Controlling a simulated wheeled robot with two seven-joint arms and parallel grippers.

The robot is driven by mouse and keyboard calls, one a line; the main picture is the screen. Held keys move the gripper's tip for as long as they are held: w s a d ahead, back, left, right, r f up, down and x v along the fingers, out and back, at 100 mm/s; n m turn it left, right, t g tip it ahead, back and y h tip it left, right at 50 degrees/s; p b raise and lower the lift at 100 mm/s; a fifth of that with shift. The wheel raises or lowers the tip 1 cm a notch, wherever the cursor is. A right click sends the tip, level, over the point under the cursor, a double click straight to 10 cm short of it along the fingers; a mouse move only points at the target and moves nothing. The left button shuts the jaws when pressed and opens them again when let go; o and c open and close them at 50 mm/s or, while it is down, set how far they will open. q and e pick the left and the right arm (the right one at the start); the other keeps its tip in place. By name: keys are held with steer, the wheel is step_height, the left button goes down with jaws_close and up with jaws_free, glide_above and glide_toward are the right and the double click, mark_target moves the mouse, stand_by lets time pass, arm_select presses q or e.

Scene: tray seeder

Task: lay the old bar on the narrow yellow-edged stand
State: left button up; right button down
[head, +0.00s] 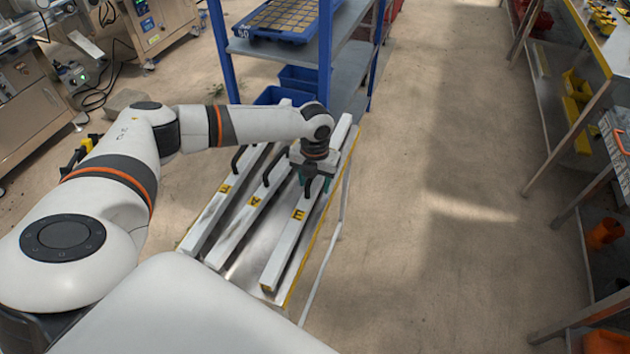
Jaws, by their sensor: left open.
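Three long pale bars lie side by side on a narrow metal stand with a yellow edge (321,240). The left bar (204,226), the middle bar (232,228) and the right bar (281,253) each have a dark handle and a yellow letter label. I cannot tell from looks alone which one is the old bar. My left gripper (314,186) is open at the handle of the right bar, pointing down. The arm's wrist hides part of that handle and bar, so contact is unclear. My right gripper is out of view.
A blue-framed shelf rack (325,50) stands just behind the stand, holding a blue seed tray (277,35) and blue bins (300,77). Steel machines (160,25) are at the back left. A workbench (590,40) runs along the right. The floor between is clear.

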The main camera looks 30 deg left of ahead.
arm_select(q)
step_height(320, 180, up, 12)
steer(key=shift+f, duration=0.2)
